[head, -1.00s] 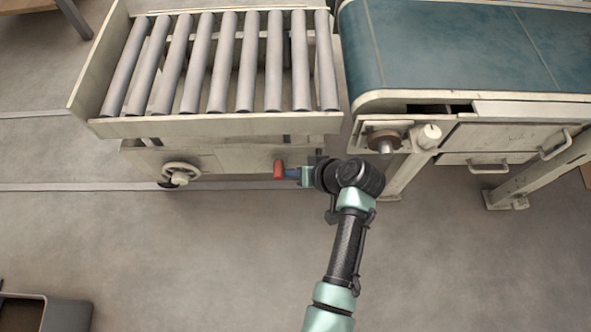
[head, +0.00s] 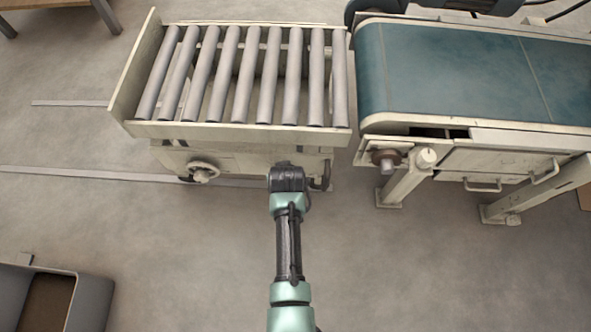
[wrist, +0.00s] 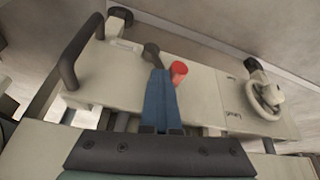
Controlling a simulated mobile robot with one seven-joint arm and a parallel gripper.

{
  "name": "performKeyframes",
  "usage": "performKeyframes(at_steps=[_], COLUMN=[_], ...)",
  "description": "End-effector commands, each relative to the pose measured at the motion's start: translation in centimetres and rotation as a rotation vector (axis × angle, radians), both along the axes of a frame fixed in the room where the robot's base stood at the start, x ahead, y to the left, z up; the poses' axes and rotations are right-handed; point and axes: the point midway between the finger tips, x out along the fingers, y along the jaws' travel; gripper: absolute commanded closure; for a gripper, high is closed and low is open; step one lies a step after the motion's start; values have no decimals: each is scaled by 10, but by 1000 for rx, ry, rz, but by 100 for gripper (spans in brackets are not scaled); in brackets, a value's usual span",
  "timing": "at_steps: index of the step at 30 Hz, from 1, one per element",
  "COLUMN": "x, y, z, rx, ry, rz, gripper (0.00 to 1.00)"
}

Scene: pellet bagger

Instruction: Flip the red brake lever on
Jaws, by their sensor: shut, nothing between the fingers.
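The red brake lever's rounded red end (wrist: 179,70) shows in the wrist view, near the middle of the pale machine panel (wrist: 205,98). In the head view, my wrist hides the lever and the fingers.
A handwheel (head: 203,172) is on the same panel, also in the wrist view (wrist: 267,98). A black bar handle (wrist: 80,52) stands on the panel's other side. Floor in front is clear.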

Motion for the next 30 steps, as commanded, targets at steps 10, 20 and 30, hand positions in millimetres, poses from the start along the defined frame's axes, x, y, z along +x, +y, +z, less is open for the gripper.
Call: performKeyframes(at_steps=[10,20,30], x=[1,0,0], y=[33,47,53], z=[-11,-21,-24], rx=[-313,-453,-449], ry=[-2,0,0], rz=[8,-1,-1], gripper=[100,100,100])
